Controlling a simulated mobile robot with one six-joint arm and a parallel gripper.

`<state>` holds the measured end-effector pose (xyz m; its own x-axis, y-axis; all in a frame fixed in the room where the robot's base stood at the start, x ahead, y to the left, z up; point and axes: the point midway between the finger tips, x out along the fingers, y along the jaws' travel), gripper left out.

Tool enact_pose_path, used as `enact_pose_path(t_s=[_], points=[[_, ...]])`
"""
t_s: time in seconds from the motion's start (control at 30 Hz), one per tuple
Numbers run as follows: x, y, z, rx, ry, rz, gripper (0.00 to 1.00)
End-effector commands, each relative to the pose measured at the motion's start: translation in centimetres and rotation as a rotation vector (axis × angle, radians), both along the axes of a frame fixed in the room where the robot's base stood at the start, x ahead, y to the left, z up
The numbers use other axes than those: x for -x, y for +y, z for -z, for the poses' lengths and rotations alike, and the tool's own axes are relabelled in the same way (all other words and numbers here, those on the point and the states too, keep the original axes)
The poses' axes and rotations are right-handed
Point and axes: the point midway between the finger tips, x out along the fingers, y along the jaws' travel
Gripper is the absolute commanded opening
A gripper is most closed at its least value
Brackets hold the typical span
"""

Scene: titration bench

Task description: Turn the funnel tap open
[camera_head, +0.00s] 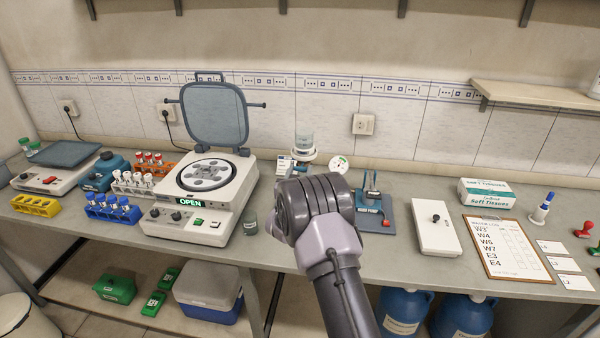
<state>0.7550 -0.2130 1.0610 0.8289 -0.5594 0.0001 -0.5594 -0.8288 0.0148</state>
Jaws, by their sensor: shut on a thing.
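A clear glass vessel (304,142), which looks like the funnel, stands upright in a pale round holder (303,155) at the back of the bench. Its lower part and the tap are hidden behind my arm. The dark ridged wrist of my arm (315,207) fills the middle of the view, just in front of and below the vessel. My gripper's fingers are hidden behind this wrist, so I cannot see what they touch.
A centrifuge (199,207) with its lid up and a small beaker (250,222) are left of my arm. A round gauge (340,163), a blue-based pump (375,215) and a white box (435,226) are to the right. A shelf (545,95) juts out at upper right.

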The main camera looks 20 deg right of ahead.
Motion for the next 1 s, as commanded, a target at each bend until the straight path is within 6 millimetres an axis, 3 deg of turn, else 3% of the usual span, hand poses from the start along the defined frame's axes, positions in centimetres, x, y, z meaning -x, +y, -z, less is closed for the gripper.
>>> enact_pose_path(t_s=[0.27,1.0], points=[[-0.02,0.01,0.24,0.109,0.073,0.0,0.03],[-0.06,0.08,0.1,0.681,0.461,0.0,0.03]])
